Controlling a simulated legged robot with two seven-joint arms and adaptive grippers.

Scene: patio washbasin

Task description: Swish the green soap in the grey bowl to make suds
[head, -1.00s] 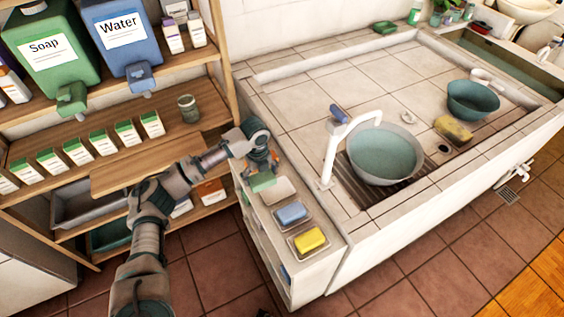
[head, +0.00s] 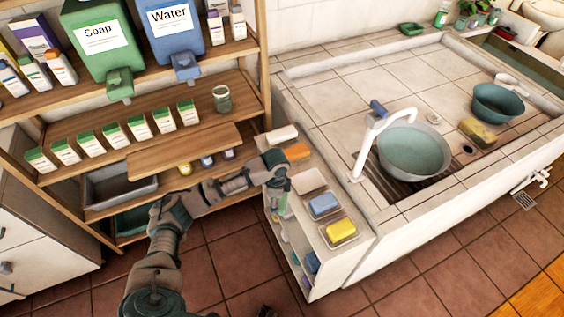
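The grey bowl (head: 440,171) stands under the white tap on the basin's slatted drain area and holds pale teal water. My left gripper (head: 281,203) is beside the left side of the low soap shelf, pointing down. A green piece that looks like the green soap (head: 284,208) shows between its fingers, which appear shut on it; the fingers partly hide it. The gripper is well left of the bowl.
A white soap (head: 310,180), a blue soap (head: 323,204) and a yellow soap (head: 341,230) lie along the shelf top. The white tap (head: 363,160) rises at the bowl's left. A teal bowl (head: 498,104) and a yellow sponge (head: 478,132) are further right.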

